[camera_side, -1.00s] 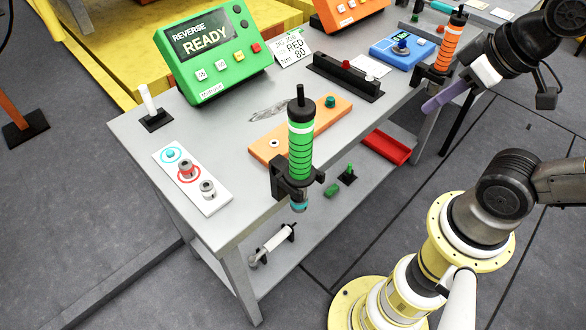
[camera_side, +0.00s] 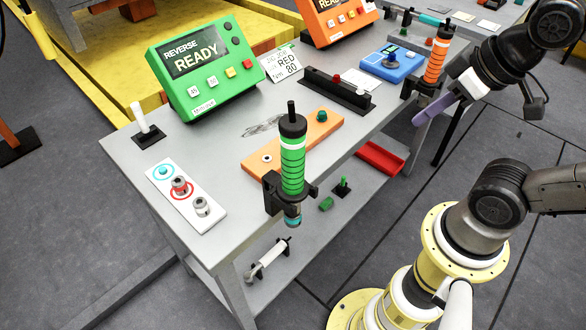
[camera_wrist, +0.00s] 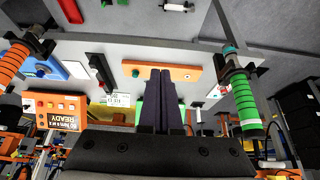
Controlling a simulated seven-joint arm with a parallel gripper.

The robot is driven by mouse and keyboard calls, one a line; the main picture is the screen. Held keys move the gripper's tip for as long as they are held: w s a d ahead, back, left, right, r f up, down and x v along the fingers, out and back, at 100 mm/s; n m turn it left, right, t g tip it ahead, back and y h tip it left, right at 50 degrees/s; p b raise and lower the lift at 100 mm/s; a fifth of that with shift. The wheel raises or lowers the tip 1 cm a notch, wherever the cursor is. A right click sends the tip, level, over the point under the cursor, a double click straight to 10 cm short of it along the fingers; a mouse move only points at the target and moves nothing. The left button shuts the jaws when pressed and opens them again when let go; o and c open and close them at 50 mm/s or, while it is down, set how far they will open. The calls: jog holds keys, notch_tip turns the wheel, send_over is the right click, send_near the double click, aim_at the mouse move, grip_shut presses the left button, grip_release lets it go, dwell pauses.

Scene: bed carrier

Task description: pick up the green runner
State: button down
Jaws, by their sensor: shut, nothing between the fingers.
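The green runner (camera_side: 292,160) is an upright tool with a green, black-ringed grip, a white band and a black top. It sits in a black holder (camera_side: 272,192) at the near edge of the grey table. In the wrist view the green runner (camera_wrist: 243,100) is right of my fingers, and the picture is upside down. My gripper (camera_side: 424,117) has purple fingers pressed together and empty, well to the right of the green runner, near the orange runner (camera_side: 437,58). In the wrist view my gripper (camera_wrist: 162,76) points over the table.
The grey table (camera_side: 225,150) carries a green control box (camera_side: 218,85), an orange plate (camera_side: 325,130), a white plate with sockets (camera_side: 186,196), a black rack (camera_side: 338,92) and a blue box (camera_side: 393,64). A red tray (camera_side: 380,158) is below the right edge.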

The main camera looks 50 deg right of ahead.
jog(key=c, duration=1.5)
grip_release()
jog(key=shift+c, duration=0.2)
jog(key=o, duration=1.2)
jog(key=shift+o, duration=0.2)
